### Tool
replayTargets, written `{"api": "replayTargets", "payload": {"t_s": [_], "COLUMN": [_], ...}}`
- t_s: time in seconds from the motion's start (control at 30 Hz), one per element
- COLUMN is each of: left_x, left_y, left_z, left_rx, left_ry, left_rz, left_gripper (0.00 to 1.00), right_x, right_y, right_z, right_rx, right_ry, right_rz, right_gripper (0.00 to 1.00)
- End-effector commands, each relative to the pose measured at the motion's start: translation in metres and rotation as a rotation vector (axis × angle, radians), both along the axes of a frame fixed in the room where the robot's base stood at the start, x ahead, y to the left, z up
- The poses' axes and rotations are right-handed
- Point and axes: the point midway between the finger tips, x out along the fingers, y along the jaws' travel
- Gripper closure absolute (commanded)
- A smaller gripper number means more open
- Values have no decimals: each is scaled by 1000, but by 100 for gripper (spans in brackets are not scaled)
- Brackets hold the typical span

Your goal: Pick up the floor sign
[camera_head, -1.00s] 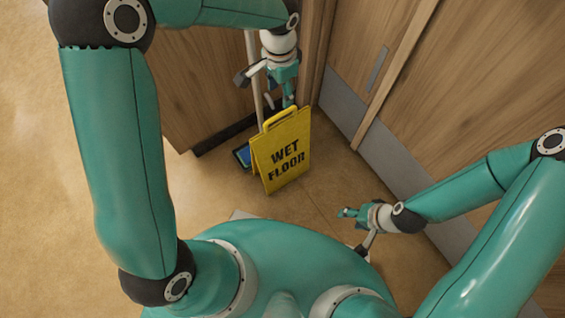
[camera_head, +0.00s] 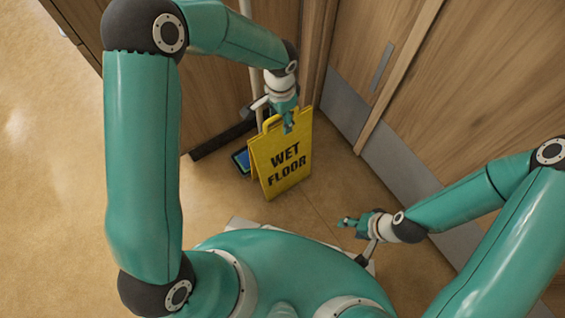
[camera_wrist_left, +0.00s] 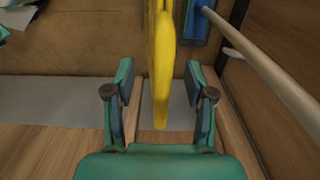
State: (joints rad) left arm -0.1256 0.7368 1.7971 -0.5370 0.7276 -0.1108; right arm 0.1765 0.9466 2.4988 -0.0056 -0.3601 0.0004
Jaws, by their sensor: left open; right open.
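The yellow floor sign (camera_head: 281,158), marked "WET FLOOR", stands upright on the floor near the wooden doors. Its handle is at the top, partly hidden by my left gripper. My left gripper (camera_head: 288,125) is at the sign's top edge in the head view. In the left wrist view the sign (camera_wrist_left: 161,70) shows edge-on, its end between the two open fingers of my left gripper (camera_wrist_left: 160,95), with gaps on both sides. My right gripper (camera_head: 347,222) is open and empty, low to the right of the sign and apart from it.
A pale pole, seen in the left wrist view (camera_wrist_left: 268,75), runs beside the sign to a blue mop head (camera_head: 242,158) on the floor behind it. Wooden doors with grey kick plates (camera_head: 400,172) stand close on the right. Open floor (camera_head: 50,190) lies at the left.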

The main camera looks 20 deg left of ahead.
Motion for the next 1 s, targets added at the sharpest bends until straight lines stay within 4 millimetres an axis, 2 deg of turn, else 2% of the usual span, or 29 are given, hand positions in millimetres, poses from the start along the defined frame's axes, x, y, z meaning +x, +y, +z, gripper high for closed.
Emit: {"api": "replayTargets", "payload": {"t_s": [0.03, 0.2, 0.47, 0.8, 1.0], "left_x": [1, 1, 1, 1, 1], "left_y": [0, 0, 0, 0, 0], "left_z": [-14, -33, -34, -34, -34], "left_rx": [0, 1, 0, 0, 0], "left_ry": [1, 1, 0, 0, 0], "left_rz": [1, -1, -1, -1, -1], "left_gripper": [46, 46, 46, 100, 100], "right_x": [0, 0, 0, 0, 0], "right_y": [0, 0, 0, 0, 0], "right_z": [-9, -17, -17, -17, -17], "right_rx": [0, 0, 0, 0, 0], "right_ry": [0, 0, 0, 0, 0], "right_rz": [0, 0, 0, 0, 0], "right_gripper": [47, 47, 47, 47, 47]}}
